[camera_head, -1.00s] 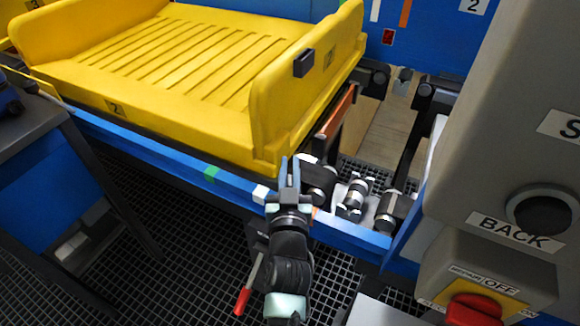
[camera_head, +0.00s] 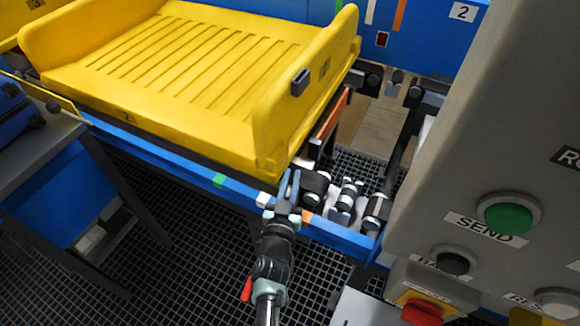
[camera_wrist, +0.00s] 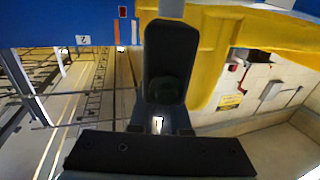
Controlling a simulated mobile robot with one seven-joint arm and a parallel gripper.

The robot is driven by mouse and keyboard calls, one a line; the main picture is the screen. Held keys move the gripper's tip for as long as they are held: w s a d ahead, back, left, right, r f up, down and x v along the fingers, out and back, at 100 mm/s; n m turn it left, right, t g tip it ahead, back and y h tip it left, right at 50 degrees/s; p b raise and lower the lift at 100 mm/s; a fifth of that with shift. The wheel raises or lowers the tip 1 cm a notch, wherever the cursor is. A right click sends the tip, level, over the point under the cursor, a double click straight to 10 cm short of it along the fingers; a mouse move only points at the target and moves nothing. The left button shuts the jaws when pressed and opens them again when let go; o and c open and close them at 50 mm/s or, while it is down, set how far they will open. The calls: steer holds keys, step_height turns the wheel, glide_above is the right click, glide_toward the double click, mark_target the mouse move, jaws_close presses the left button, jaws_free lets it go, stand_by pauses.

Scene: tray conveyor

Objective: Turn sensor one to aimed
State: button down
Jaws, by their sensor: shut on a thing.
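My gripper (camera_head: 289,188) is at the blue conveyor rail (camera_head: 340,236), between a white mark and an orange mark, beside the near right corner of the yellow tray (camera_head: 180,118). In the wrist view a dark rounded housing (camera_wrist: 168,60) with a round, lens-like face fills the middle, right in front of the gripper. It looks like the sensor, and my gripper is shut on it. No label reads on it, so I cannot tell its number or where it aims. In the head view my fingers hide most of it.
A grey control panel (camera_head: 490,140) with a green SEND button (camera_head: 508,216) and a red switch (camera_head: 421,313) stands close on the right. A grey table (camera_head: 40,140) is at the left. Grated floor lies below.

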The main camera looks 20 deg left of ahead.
steer(key=shift+s+d+f+m+h+p, duration=0.15)
steer(key=shift+m+h+p, duration=0.1)
steer(key=shift+m+h, duration=0.45)
steer(key=shift+d+r+m+h+p, duration=0.15)
steer(key=shift+m+h+p, duration=0.2)
steer(key=shift+h, duration=0.6)
steer(key=shift+s+d+f+m+h+p, duration=0.1)
steer(key=shift+d+f+m+h+p, duration=0.1)
steer(key=shift+m+h, duration=0.5)
steer(key=c, duration=0.9)
jaws_free()
steer(key=shift+a+r, duration=0.1)
steer(key=shift+r, duration=0.1)
steer(key=shift+s+a+p, duration=0.15)
steer(key=shift+s+p, duration=0.15)
steer(key=shift+s, duration=0.25)
steer(key=s+p, duration=0.1)
steer(key=s, duration=0.3)
steer(key=s+a+p, duration=0.1)
steer(key=s, duration=0.3)
steer(key=s+a+p, duration=0.1)
steer(key=s+p, duration=0.1)
steer(key=s, duration=0.1)
steer(key=shift+s, duration=0.4)
